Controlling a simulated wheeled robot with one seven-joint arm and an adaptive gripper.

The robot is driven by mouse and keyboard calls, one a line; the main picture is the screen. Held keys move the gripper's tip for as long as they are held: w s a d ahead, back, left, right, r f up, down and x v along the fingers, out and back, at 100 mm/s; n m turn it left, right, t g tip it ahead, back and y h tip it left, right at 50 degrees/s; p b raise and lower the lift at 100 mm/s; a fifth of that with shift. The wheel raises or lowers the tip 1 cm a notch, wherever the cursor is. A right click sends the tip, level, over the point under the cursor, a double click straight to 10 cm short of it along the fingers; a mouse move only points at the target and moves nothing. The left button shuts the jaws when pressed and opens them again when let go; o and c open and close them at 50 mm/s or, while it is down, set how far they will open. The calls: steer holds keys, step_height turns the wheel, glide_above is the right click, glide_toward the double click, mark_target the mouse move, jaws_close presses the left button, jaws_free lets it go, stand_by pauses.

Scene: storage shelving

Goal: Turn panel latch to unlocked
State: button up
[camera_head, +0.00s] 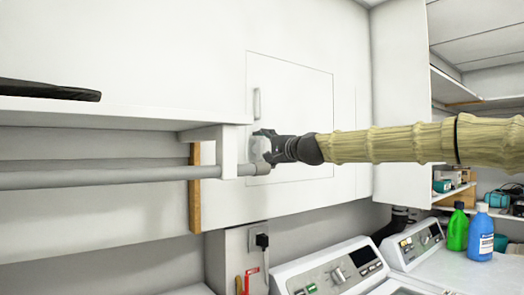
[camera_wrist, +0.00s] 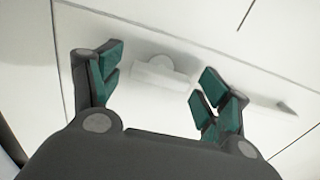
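The panel (camera_head: 300,100) is a flat white square door outlined on the white wall in the head view. The latch (camera_wrist: 160,72) is a small white plate with a rounded knob, in the wrist view. In the head view my gripper (camera_head: 268,147) is at the panel's lower left, over the latch area, and partly hides it. In the wrist view my gripper (camera_wrist: 160,66) is open. Its green-padded fingers stand on either side of the latch with a gap on each side. I cannot tell how deep the fingertips reach or which way the latch is set.
A slim handle (camera_head: 257,102) sits on the panel above my gripper. A shelf (camera_head: 120,112) with a grey rail (camera_head: 100,178) below it ends close to my gripper on the left. Washing machines (camera_head: 335,275) and green (camera_head: 458,228) and blue (camera_head: 481,235) bottles are lower right.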

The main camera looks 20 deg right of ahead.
steer(key=shift+s, duration=0.1)
steer(key=v, duration=1.2)
stand_by(0.6)
